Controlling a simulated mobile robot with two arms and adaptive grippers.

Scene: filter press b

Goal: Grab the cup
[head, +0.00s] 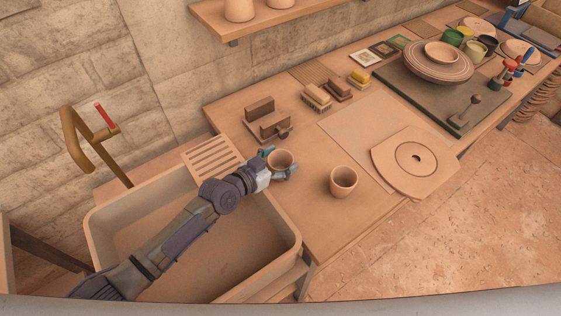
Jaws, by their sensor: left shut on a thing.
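A small clay-coloured cup (281,158) is between the fingers of my left gripper (279,166). The gripper is shut on it, at the counter's left part beside the sink. I cannot tell whether this cup touches the counter. A second, similar cup (343,181) stands upright on the counter, to the right of and nearer than the gripper, apart from it. My left arm reaches in from the lower left across the sink. My right gripper is not in view.
The sink basin (292,232) lies under my left arm, with a slatted rack (212,154) and a brass tap (84,140) behind. Clay blocks (273,124) and brushes (316,98) sit behind the cups. A round-holed board (414,170) lies right. Bare counter (310,215) surrounds the second cup.

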